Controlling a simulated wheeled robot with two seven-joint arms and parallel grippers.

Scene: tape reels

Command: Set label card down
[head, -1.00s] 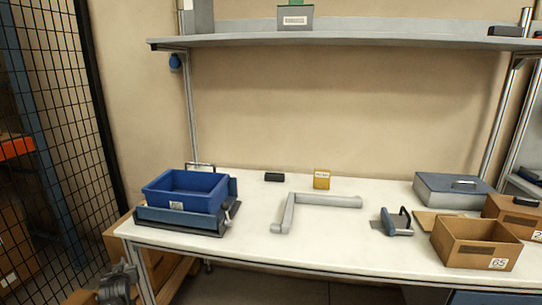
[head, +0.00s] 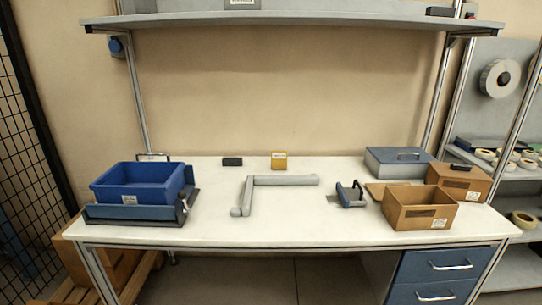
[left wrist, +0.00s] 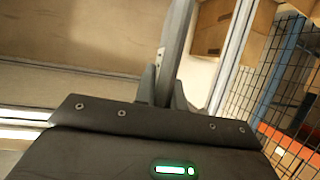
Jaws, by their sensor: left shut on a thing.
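In the left wrist view my left gripper (left wrist: 163,88) is shut on a thin, flat grey piece (left wrist: 177,42), seen nearly edge-on. It sticks up from between the fingers. I take it for the label card, but its face and any print are hidden. My left gripper is out of the head view. My right gripper is in neither current view. The white worktable (head: 290,225) stands ahead in the head view, with bare top along its front and middle.
A blue bin (head: 135,196) sits at the table's left. An open cardboard box (head: 415,216) stands right. A shelf (head: 290,18) spans above; wire mesh (left wrist: 285,70) shows beside my left wrist.

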